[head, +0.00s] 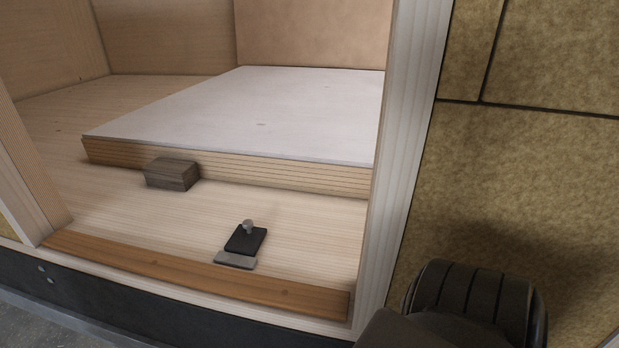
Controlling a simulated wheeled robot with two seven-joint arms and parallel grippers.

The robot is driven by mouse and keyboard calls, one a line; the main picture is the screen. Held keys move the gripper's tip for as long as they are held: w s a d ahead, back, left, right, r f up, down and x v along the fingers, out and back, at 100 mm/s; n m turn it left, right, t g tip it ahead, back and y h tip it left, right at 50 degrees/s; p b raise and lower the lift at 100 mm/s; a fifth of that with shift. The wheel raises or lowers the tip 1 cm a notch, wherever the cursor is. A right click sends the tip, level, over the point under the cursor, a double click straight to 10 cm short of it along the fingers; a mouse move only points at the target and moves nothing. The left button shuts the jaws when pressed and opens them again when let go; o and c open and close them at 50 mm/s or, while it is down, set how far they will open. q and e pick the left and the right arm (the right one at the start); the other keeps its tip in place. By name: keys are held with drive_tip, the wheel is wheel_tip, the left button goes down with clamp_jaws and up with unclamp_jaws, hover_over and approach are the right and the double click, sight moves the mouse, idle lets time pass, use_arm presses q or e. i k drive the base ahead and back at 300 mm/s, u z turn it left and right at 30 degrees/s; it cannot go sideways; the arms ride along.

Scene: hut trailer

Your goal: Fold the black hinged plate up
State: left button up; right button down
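The black hinged plate (244,240) lies flat on the wooden floor inside the doorway, just behind the brown sill strip. A small light metal knob (249,226) stands near its far edge. A grey flat piece (235,260) adjoins its near edge, towards the sill. Neither of my grippers shows. A dark, rounded, ribbed part that looks like mine is at the bottom right, well to the right of the plate and outside the door frame.
A low platform with a white top (250,110) lies behind the plate. A small grey-brown block (172,174) sits against its front edge. The brown sill strip (190,277) crosses the opening. The pale right door post (405,150) borders tan insulation panels (540,180).

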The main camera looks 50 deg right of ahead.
sight(246, 239)
drive_tip(key=z, duration=2.25)
drive_tip(key=k, duration=1)
drive_tip(key=u, duration=1.3)
